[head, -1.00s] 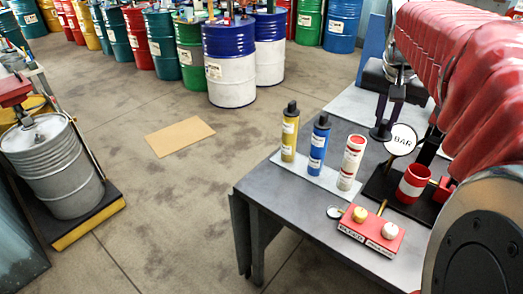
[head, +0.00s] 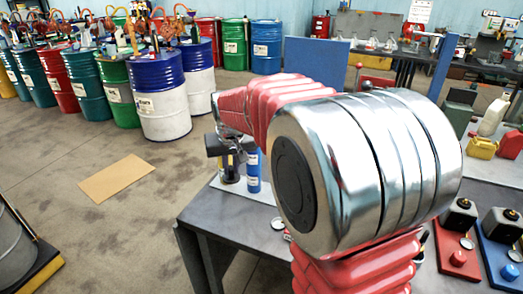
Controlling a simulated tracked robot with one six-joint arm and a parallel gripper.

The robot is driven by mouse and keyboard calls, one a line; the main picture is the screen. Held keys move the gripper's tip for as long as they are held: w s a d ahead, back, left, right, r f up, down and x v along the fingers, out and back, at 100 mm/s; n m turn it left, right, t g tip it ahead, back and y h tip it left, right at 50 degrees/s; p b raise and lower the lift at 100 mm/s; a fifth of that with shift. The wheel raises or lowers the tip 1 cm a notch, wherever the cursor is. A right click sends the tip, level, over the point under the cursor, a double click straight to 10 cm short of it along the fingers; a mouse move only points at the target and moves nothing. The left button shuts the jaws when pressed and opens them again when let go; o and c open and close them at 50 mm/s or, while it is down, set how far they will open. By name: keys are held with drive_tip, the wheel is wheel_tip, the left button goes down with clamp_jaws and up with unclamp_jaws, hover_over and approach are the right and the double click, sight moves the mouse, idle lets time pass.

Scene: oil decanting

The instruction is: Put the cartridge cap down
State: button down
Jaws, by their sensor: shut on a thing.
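My gripper (head: 228,154) shows only in part, dark and small, beyond my arm at the far left of the table. It is shut. The black cartridge cap in it is too small and too covered to make out clearly. The blue cartridge (head: 253,172) stands upright just right of the gripper. The yellow cartridge (head: 229,175) stands below and behind the dark fingers, mostly covered. I cannot tell whether the gripper touches it. The red and white cartridge is hidden behind my arm.
The grey table (head: 215,222) has a bare left front corner. My big wrist joint hides its middle. At the right stand a red base (head: 452,262) and a blue base (head: 497,262) with dark blocks. Drums, including a blue and white one (head: 163,105), stand on the floor behind.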

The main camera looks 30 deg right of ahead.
drive_tip(key=w+a+f+n+y, duration=0.1)
drive_tip(key=w+a+f+n, duration=0.2)
drive_tip(key=a+f, duration=0.4)
drive_tip(key=a, duration=0.3)
drive_tip(key=shift+w+a+f, duration=0.15)
drive_tip(key=shift+w+f, duration=0.15)
